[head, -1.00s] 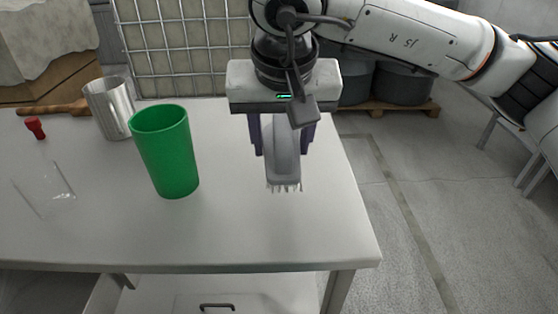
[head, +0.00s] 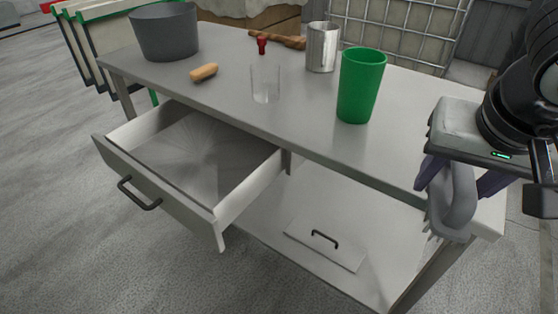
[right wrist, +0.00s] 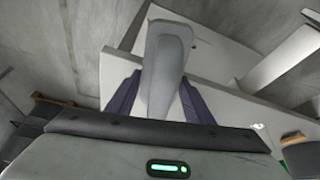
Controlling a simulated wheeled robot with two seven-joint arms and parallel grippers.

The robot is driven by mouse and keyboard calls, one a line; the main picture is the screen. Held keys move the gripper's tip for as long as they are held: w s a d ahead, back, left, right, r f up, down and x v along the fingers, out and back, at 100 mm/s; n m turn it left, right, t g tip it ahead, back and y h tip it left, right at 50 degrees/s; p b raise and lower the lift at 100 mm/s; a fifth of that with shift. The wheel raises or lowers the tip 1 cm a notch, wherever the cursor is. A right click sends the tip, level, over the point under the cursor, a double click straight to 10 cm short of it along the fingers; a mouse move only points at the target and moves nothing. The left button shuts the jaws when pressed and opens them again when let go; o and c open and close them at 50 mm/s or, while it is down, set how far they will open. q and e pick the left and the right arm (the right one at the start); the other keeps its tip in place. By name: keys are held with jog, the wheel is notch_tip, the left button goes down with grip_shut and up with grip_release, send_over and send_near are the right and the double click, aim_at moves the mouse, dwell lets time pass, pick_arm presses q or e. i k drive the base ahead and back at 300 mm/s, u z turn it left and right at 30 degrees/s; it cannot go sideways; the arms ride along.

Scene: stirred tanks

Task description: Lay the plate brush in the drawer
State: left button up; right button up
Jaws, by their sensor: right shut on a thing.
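The plate brush (head: 455,205) is grey with a thick curved handle and short pale bristles at its lower end. My right gripper (head: 460,180) is shut on its handle and holds it upright, bristles down, near the table's right front edge in the head view. The brush also shows between the purple fingers in the right wrist view (right wrist: 165,65). The drawer (head: 165,205) is pulled open at the table's left front. Its visible floor is bare, and the brush is well to the right of it. My left gripper is not in view.
On the table (head: 215,95) stand a green cup (head: 360,85), a clear glass (head: 265,83), a metal mug (head: 322,47) and a grey pot (head: 165,30). A wooden-looking piece (head: 204,72) lies near the front edge. A panel with a handle (head: 325,245) lies on the lower shelf.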

aim_at(177, 145)
jog(key=u, duration=0.2)
jog(key=k, duration=0.6)
jog(key=u, duration=1.8)
jog(key=i, duration=1.8)
jog(key=z, duration=1.15)
jog(key=i, duration=0.15)
jog(key=z, duration=0.2)
